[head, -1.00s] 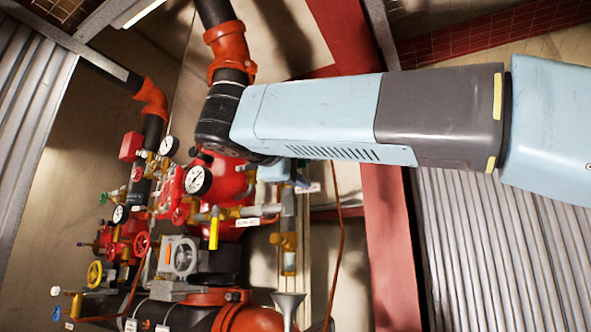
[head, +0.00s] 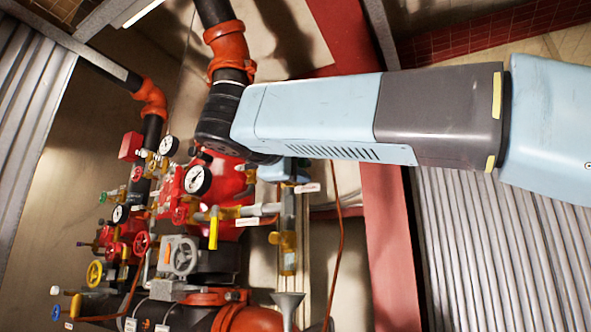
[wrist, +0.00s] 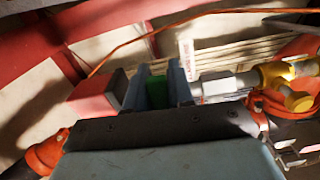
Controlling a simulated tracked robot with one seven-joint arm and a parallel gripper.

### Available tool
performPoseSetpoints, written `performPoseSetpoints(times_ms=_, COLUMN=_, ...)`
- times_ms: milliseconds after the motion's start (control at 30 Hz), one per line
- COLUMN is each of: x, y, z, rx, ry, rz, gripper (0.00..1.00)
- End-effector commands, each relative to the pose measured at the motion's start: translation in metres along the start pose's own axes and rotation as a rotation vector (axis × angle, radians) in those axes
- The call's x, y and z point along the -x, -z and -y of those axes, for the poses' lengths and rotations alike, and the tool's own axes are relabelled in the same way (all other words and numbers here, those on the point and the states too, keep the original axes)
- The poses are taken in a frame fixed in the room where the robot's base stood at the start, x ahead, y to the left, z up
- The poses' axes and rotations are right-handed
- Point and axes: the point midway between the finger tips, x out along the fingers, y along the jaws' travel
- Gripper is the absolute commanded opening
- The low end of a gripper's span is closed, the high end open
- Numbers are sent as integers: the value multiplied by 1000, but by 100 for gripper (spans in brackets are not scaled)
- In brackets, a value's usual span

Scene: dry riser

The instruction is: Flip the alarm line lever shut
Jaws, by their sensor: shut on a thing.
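In the wrist view, my gripper (wrist: 157,90) has its two blue-grey fingers closed around a green piece (wrist: 157,92), which looks like a lever handle. Only a small part of the green piece shows between the fingers, so its angle cannot be told. A pale label (wrist: 188,55) hangs just right of the fingers, and also shows in the head view (head: 307,188). In the head view, my gripper (head: 283,172) is mostly hidden under my forearm, at the upper end of a vertical pipe.
A yellow lever (head: 213,232), gauges (head: 197,180) and red valve bodies crowd the left. A brass fitting (head: 285,240) sits below my gripper. A thin copper tube (head: 340,235) and a red column (head: 392,250) stand to the right. A red block (wrist: 97,92) is close left of the fingers.

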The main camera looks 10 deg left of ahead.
Motion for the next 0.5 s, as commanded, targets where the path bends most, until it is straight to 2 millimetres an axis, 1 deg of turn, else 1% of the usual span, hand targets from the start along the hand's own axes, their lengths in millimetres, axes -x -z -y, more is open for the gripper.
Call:
performPoseSetpoints(times_ms=233, x=0, y=0, z=-2, rx=67, ry=0, rz=1, gripper=0)
performPoseSetpoints(times_ms=500, x=0, y=1, z=-3, rx=76, ry=0, rz=1, gripper=0)
